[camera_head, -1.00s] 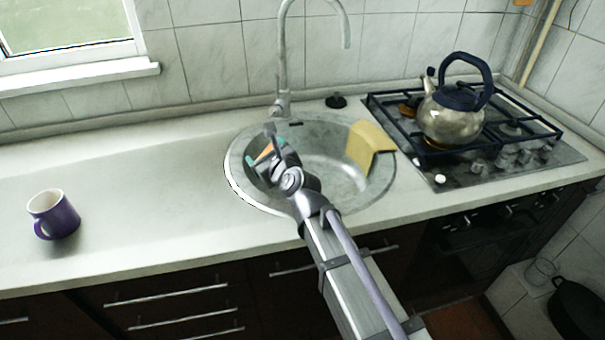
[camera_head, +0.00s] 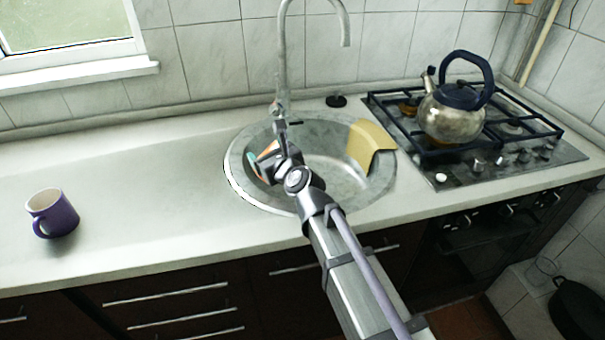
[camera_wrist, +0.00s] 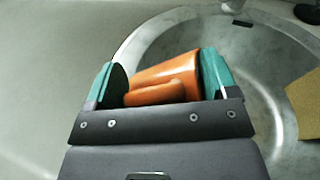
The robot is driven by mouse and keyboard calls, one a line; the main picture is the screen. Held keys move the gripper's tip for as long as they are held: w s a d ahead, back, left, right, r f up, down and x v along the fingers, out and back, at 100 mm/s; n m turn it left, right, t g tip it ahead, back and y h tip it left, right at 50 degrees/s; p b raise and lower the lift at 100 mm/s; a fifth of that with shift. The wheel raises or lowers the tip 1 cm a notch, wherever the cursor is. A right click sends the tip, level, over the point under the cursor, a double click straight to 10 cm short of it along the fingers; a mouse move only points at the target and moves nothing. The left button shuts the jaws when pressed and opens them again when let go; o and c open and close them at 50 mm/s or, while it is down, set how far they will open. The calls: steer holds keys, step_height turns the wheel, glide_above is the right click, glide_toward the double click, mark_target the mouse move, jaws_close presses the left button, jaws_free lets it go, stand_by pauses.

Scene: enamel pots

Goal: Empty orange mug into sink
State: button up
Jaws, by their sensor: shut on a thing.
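The orange mug (camera_wrist: 170,78) is between the two teal-tipped fingers of my gripper (camera_wrist: 168,85) in the wrist view. My gripper is shut on it. The mug lies tilted on its side, with its handle toward the camera; its opening and inside are hidden. In the head view my gripper (camera_head: 266,152) is over the left part of the round steel sink (camera_head: 325,197); only a small orange patch of the mug shows there. The sink's wall and rim also show behind the mug in the wrist view (camera_wrist: 150,40).
A yellow cloth (camera_head: 370,146) hangs over the sink's right rim. The faucet (camera_head: 282,60) rises behind the sink. A purple mug (camera_head: 52,214) stands at the counter's left. A kettle (camera_head: 451,113) sits on the stove at right. The counter (camera_head: 150,190) left of the sink is clear.

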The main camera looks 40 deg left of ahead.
steer(key=shift+w+d+f+m+y+b, duration=0.15)
steer(key=shift+w+d+f+m+b, duration=0.25)
steer(key=shift+m, duration=0.35)
steer(key=shift+w+d+f+m+y+b, duration=0.15)
steer(key=shift+w+m+b, duration=0.25)
steer(key=shift+m+b, duration=0.25)
stand_by(1.4)
steer(key=shift+w+d+r+m, duration=0.2)
steer(key=shift+w+d+m, duration=0.05)
steer(key=shift+w+m, duration=0.25)
steer(key=shift+w+d+r+m, duration=0.2)
steer(key=shift+w+m, duration=0.2)
steer(key=shift+w, duration=0.1)
stand_by(0.4)
steer(key=shift+w+d+r+m+g+y, duration=0.15)
steer(key=shift+w+m+y, duration=0.1)
steer(key=shift+m, duration=0.15)
steer(key=shift+w+d+r+m+g+y, duration=0.1)
steer(key=shift+w+d+m+y, duration=0.05)
steer(key=shift+w+m, duration=0.2)
steer(key=shift+w+d+r+m+g+y, duration=0.1)
steer(key=shift+w+d+r+m+y, duration=0.1)
steer(key=shift+m, duration=0.25)
stand_by(0.9)
